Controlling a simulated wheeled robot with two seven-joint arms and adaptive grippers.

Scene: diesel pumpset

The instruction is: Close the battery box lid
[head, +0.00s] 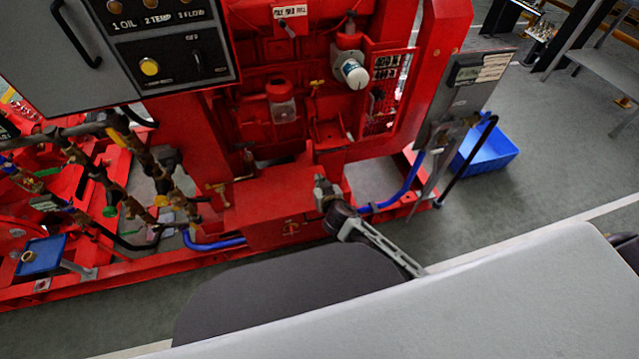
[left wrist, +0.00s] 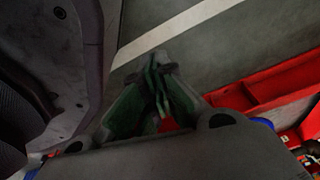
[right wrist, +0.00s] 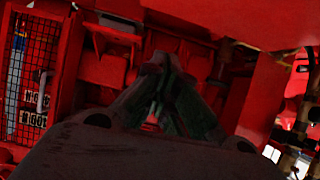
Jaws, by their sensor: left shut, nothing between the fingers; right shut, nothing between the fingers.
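The red battery box (head: 268,236) sits low on the pumpset's base, below the red engine, with a small fitting on its front. Its red lid (head: 262,196) appears to lie over the top; I cannot tell whether it is fully seated. My right gripper (head: 321,184) is shut and empty at the box's right end, close to the lid; contact is unclear. In the right wrist view its fingertips (right wrist: 166,62) point at red engine parts. My left gripper (left wrist: 158,62) is shut and empty over the grey floor, outside the head view.
Brass valves and pipes (head: 165,185) stand left of the box. Blue hoses (head: 215,243) run low on both sides. A grey control panel (head: 165,55) overhangs at upper left. A blue bin (head: 487,152) stands on the floor at right. Open floor (head: 560,140) lies beyond.

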